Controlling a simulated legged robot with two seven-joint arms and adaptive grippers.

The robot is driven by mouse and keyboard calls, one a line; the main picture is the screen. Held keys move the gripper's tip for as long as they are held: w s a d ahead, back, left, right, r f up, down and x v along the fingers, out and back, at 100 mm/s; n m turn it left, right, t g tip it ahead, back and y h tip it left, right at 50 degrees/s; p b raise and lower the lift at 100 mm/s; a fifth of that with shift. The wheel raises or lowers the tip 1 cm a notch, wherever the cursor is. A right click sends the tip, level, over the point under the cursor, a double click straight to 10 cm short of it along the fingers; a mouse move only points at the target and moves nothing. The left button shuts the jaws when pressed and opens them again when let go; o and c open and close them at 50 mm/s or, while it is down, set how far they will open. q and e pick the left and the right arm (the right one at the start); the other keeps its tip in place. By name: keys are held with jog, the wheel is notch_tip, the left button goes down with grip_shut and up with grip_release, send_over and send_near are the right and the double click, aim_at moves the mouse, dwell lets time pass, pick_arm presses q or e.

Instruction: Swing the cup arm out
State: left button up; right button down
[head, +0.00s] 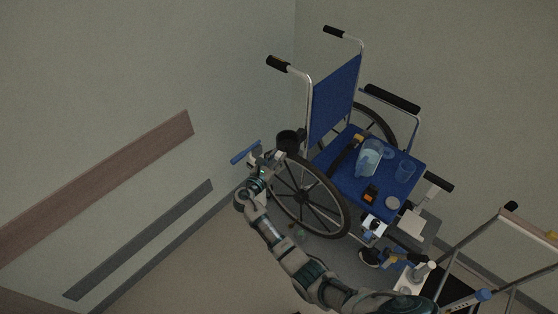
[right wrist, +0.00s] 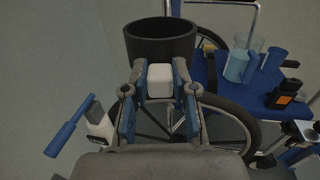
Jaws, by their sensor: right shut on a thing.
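The wheelchair (head: 335,100) stands in the corner with a blue seat and back. A black round cup holder (head: 288,140) sits outside its near wheel; in the right wrist view the black cup holder (right wrist: 160,42) is upright just beyond my fingers. My right gripper (head: 272,162) is at the near wheel, just below the cup holder. In the right wrist view my right gripper (right wrist: 160,100) is shut on a white block (right wrist: 160,80) under the cup holder. The arm's joint is hidden. My left gripper is not in view.
A blue-handled lever (right wrist: 70,126) is left of the gripper. On the seat are a clear pitcher (head: 369,158), a blue cup (head: 405,171) and a black-and-orange item (head: 370,194). A metal-framed walker-like object (head: 500,250) stands at right. Floor left of the wheel is clear.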

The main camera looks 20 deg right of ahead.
jog(key=shift+w, duration=0.1)
jog(key=c, duration=0.9)
grip_release()
jog(key=shift+a, duration=0.1)
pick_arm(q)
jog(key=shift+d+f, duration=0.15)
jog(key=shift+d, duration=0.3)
pick_arm(e)
jog(key=shift+w+f, duration=0.1)
jog(key=shift+w, duration=0.1)
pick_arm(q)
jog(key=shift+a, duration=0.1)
pick_arm(e)
jog(key=shift+s+a, duration=0.15)
jog(key=v, duration=1.1)
jog(key=shift+a, duration=0.4)
